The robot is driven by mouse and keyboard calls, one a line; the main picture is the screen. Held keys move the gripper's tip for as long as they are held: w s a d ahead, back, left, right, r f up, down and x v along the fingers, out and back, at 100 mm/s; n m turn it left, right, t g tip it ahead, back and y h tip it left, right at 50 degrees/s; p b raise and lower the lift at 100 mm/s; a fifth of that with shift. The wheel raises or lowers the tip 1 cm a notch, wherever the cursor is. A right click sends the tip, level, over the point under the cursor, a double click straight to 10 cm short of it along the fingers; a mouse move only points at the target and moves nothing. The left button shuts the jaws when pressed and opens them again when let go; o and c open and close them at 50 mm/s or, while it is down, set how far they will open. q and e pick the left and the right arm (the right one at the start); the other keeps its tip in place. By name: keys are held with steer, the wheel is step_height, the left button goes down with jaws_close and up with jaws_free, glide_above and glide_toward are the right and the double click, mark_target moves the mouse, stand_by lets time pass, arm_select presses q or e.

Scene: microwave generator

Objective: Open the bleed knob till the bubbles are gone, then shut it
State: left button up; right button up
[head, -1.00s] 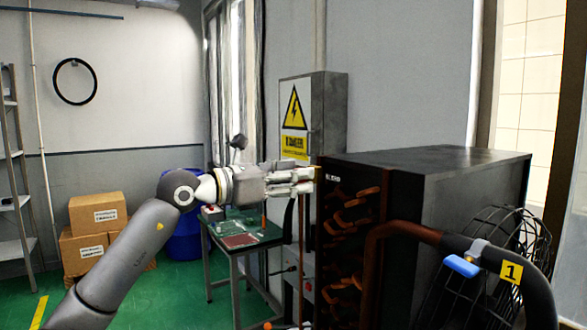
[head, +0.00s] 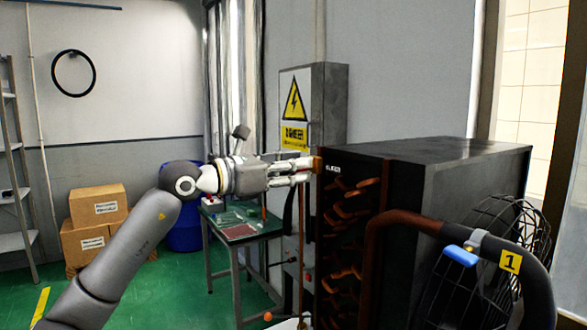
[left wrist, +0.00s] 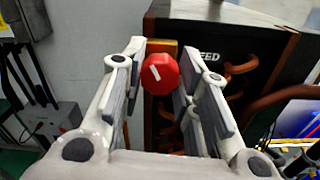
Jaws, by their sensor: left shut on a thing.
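The red bleed knob (left wrist: 160,75) sits between my left gripper's fingers in the left wrist view, with a short white mark tilted on its face. It is at the top front corner of a black unit (head: 440,150), beside a partly covered "BLEED" label (left wrist: 208,57). My left gripper (head: 311,165) reaches in from the left and is shut on the knob; the fingers hide the knob in the head view. The label (head: 334,168) is right of the fingertips. No bubbles can be made out. My right gripper is not in view.
Copper pipes (head: 345,240) line the unit's front. A black hose (head: 535,285) with a blue-handled valve (head: 460,256) curves at the right, near a wire fan guard (head: 500,225). A small table (head: 240,232) and an electrical cabinet (head: 325,110) stand behind.

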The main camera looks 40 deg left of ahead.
arm_select(q)
steer(key=m+b, duration=0.4)
steer(key=m, duration=1.9)
steer(key=shift+f, duration=0.2)
steer(key=shift+d+m, duration=0.1)
steer(key=shift+m, duration=0.3)
steer(key=o, duration=1)
steer(key=shift+v, duration=6.05)
